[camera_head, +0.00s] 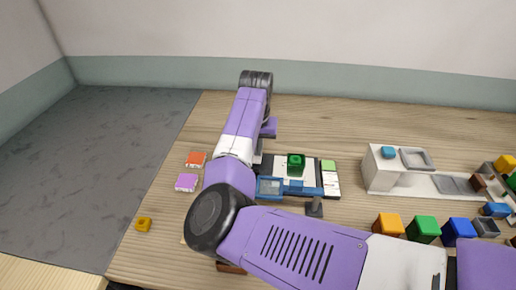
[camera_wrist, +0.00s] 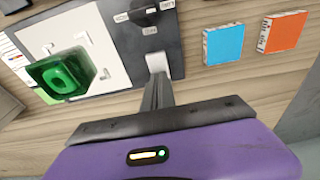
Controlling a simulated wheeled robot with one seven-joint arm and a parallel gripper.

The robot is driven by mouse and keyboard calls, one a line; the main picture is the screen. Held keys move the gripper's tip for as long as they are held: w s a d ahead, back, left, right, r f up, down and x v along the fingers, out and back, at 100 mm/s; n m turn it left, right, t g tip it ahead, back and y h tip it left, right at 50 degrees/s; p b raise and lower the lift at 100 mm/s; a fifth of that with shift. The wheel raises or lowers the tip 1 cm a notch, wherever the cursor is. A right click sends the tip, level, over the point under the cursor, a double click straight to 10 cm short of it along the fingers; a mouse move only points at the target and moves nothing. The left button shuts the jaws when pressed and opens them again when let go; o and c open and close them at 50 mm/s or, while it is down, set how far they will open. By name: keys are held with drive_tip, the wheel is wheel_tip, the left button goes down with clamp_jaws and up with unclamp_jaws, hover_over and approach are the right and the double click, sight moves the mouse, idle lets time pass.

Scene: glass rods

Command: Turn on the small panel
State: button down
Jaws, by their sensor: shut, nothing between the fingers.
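A dark grey panel (camera_wrist: 170,35) with white labels and a small black knob shows in the wrist view. A white tab (camera_wrist: 157,62) sits at its lower edge. A white panel (camera_wrist: 95,25) with a green block (camera_wrist: 62,75) stands beside it on the left. In the head view the white panel (camera_head: 268,163) and green block (camera_head: 296,161) are on the table, and my arm hides part of the assembly. My gripper (camera_wrist: 157,80) is shut and empty, its fingertips right at the white tab; I cannot tell whether they touch. Which part is the small panel is not clear.
Blue (camera_wrist: 223,43) and orange (camera_wrist: 283,32) flat pieces lie right of the panel in the wrist view. A white unit (camera_head: 382,168) and several coloured blocks stand right.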

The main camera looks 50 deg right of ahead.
drive_tip(key=shift+s+a+f, duration=0.1)
drive_tip(key=shift+s+a, duration=0.05)
drive_tip(key=shift+s+a+p, duration=0.45)
drive_tip(key=shift+a+p, duration=0.05)
drive_tip(key=shift+p, duration=0.3)
drive_tip(key=shift+r, duration=0.2)
drive_tip(key=shift+r+p, duration=0.45)
drive_tip(key=shift+p, duration=0.05)
wheel_tip(320, 180, up, 13)
drive_tip(key=s+a+p, duration=0.1)
drive_tip(key=shift+s+a, duration=0.15)
drive_tip(key=shift+a, duration=0.2)
drive_tip(key=shift+f, duration=0.1)
